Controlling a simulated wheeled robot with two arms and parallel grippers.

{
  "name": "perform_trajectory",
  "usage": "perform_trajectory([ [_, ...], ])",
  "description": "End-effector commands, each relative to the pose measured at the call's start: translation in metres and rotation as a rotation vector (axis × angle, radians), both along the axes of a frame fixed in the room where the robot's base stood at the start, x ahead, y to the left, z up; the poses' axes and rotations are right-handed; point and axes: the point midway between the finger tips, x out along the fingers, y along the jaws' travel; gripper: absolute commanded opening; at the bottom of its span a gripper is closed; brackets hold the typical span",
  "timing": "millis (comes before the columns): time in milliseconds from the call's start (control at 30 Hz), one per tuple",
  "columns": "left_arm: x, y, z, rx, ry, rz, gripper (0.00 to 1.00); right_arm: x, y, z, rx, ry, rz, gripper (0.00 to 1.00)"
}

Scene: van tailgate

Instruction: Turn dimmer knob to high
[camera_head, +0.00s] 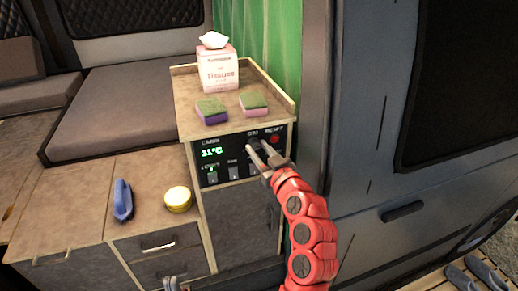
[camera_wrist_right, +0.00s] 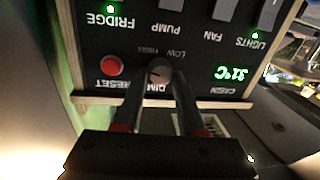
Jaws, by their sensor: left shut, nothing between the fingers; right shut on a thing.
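The round dimmer knob (camera_wrist_right: 159,73) is on the black control panel (camera_head: 210,177), beside the red reset button. In the right wrist view the panel appears upside down, with "DIM" and "LOW" lettering near the knob. My right gripper (camera_head: 257,150) reaches the panel's upper right and is shut on the knob, one finger on each side; it also shows in the right wrist view (camera_wrist_right: 161,80). A small pale mark shows on the knob's face, but its exact setting is hard to read.
The red reset button (camera_wrist_right: 112,65) is close beside the knob. Switches for fridge, pump, fan and lights line the panel. Two sponges (camera_head: 211,110) and a tissue box (camera_head: 218,70) stand on top.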

Motion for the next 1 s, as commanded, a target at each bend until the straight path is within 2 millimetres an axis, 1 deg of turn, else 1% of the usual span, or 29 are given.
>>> perform_trajectory([
  [167,0.000,0.000,-0.003,0.000,0.000,0.000,0.00,0.000,0.000,-0.002,0.005,0.002,0.000,0.00],
  [300,0.000,0.000,-0.023,0.000,0.000,0.000,0.00,0.000,-0.001,-0.007,0.071,0.019,-0.002,0.00],
  [400,0.000,0.000,-0.033,0.000,0.000,0.000,0.00,0.000,-0.001,-0.006,0.127,0.038,-0.003,0.00],
  [533,0.000,0.000,-0.034,0.000,0.000,0.000,0.00,0.000,-0.001,-0.002,0.160,0.052,-0.001,0.00],
  [767,0.000,0.000,-0.032,0.000,0.000,0.000,0.00,0.000,0.000,-0.001,0.160,0.054,-0.001,0.00],
  [800,0.000,0.000,-0.032,0.000,0.000,0.000,0.00,0.000,0.000,-0.002,0.160,0.055,-0.002,0.46],
  [933,0.000,0.000,-0.032,0.000,0.000,0.000,0.00,0.000,0.000,-0.001,0.160,0.054,0.000,0.69],
  [1000,0.000,0.000,-0.032,0.000,0.000,0.000,0.00,0.000,0.000,-0.001,0.160,0.054,0.000,0.69],
])
